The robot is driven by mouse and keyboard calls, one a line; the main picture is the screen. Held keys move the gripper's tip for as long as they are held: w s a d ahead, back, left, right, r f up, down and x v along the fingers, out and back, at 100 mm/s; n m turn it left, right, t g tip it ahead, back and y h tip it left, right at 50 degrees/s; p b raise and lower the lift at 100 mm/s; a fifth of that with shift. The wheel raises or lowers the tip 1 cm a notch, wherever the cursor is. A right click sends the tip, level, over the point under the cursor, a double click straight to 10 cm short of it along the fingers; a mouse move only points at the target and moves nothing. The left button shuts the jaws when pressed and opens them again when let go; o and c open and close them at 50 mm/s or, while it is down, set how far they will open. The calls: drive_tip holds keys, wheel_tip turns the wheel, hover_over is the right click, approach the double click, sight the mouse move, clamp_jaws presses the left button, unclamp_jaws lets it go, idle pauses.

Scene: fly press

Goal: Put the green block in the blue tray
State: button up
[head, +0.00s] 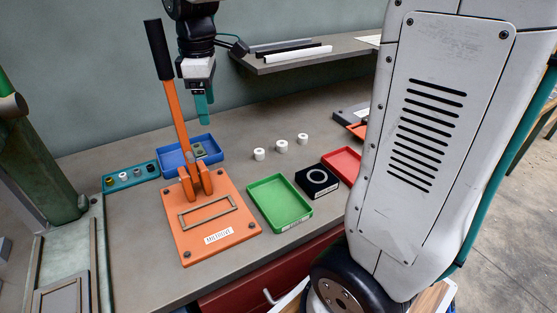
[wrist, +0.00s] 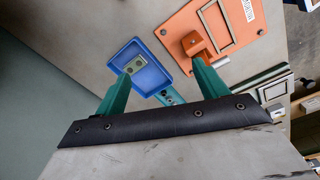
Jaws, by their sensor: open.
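The blue tray (head: 181,162) stands at the back of the bench behind the orange press; the wrist view also shows the tray (wrist: 157,84). A small grey-green block (head: 199,150) lies inside it at the right; it is also in the wrist view (wrist: 136,64), with darker spots on its top. It looks like the green block, though its colour is dull. My gripper (head: 203,108) hangs above the tray, its teal fingers pointing down.
The orange toggle press (head: 223,235) with its upright lever (head: 176,110) stands just in front of the tray. A teal strip with several fittings (head: 131,178) lies left. A green tray (head: 280,203), black box (head: 317,181) and white cylinders (head: 281,146) are right. A shelf (head: 320,53) is behind.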

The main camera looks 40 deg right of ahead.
drive_tip(key=s+f+m, duration=0.2)
drive_tip(key=s+m, duration=0.8)
drive_tip(key=s, duration=1.4)
drive_tip(key=shift+s+a+m+t, duration=0.2)
drive_tip(key=shift+s+m+t, duration=0.2)
